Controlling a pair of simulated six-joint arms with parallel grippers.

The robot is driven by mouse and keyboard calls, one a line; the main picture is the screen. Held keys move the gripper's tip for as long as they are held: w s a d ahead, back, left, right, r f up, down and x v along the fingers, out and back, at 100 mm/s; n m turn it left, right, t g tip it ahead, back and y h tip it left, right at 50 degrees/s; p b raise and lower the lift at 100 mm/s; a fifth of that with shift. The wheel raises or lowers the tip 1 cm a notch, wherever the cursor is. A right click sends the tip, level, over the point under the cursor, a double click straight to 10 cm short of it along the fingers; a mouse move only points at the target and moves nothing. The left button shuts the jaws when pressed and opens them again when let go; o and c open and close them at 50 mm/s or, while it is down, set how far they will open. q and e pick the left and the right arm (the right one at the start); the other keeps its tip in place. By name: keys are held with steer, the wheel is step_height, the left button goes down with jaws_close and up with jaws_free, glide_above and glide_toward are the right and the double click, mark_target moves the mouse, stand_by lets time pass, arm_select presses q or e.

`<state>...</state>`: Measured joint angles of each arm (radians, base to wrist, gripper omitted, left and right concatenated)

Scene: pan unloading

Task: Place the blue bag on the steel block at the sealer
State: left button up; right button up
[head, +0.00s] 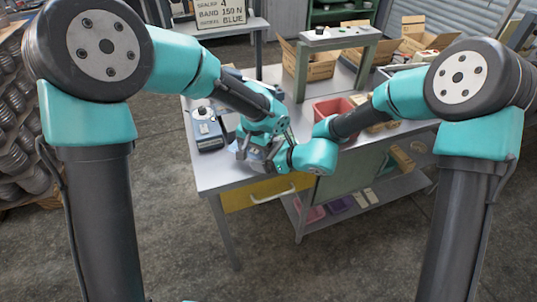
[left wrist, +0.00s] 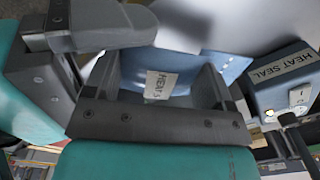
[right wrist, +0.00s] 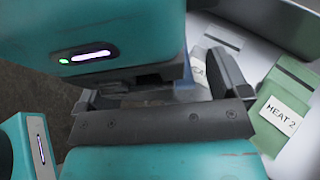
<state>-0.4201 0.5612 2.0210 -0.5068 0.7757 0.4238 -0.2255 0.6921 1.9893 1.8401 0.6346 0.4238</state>
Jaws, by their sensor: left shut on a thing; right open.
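My left gripper (left wrist: 165,95) is shut on a blue bag (left wrist: 180,62) with a white label, between its fingers. In the head view my left gripper (head: 262,150) is low over the table's near side, right of the sealer (head: 208,132). The sealer also shows in the left wrist view (left wrist: 290,85), marked HEAT SEAL, beside the bag. I cannot make out the steel block. My right gripper (right wrist: 165,85) is open, close to my left arm, which hides part of its view. In the right wrist view a green bag (right wrist: 268,135) labelled MEAT 2 lies on a pale surface.
The two arms are crowded together over the table's front edge. A red bin (head: 333,108) stands behind my right forearm. A raised stand (head: 330,42) and cardboard boxes (head: 415,38) are at the back. A yellow drawer (head: 255,195) is below the tabletop. A sign (head: 220,14) is behind.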

steer(key=shift+c, duration=0.2)
steer(key=c, duration=0.9)
arm_select(q)
steer(key=o, duration=1)
arm_select(e)
steer(key=shift+c, duration=1)
